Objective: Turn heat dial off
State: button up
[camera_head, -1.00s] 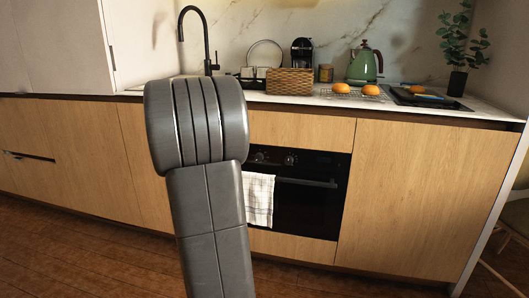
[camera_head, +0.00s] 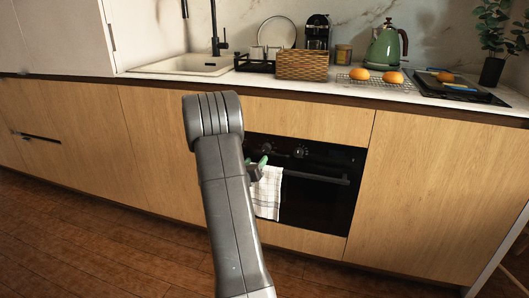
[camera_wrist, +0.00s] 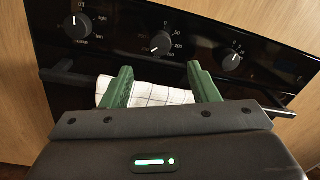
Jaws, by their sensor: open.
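The black oven (camera_head: 318,195) is built into the wooden cabinets. In the wrist view its panel carries a left dial (camera_wrist: 78,26), a middle dial (camera_wrist: 161,43) with a ring of numbers starting from 0 at the top, and a right dial (camera_wrist: 230,60). The middle dial's white mark points to the lower left, away from the 0. My gripper (camera_wrist: 162,78) has green fingers spread apart and empty, below the middle dial and apart from it. In the head view my gripper (camera_head: 258,165) is in front of the oven's left part; my arm hides some of the panel.
A checked white towel (camera_head: 267,192) hangs over the oven's handle (camera_head: 318,178), just beyond my fingers. The counter above holds a basket (camera_head: 301,65), a green kettle (camera_head: 384,48) and buns (camera_head: 393,77). The floor (camera_head: 100,240) at left is clear.

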aim_at(265, 149)
jog(key=x, duration=0.9)
jog(key=shift+b, duration=0.3)
jog(key=c, duration=1)
jog(key=shift+o, duration=0.2)
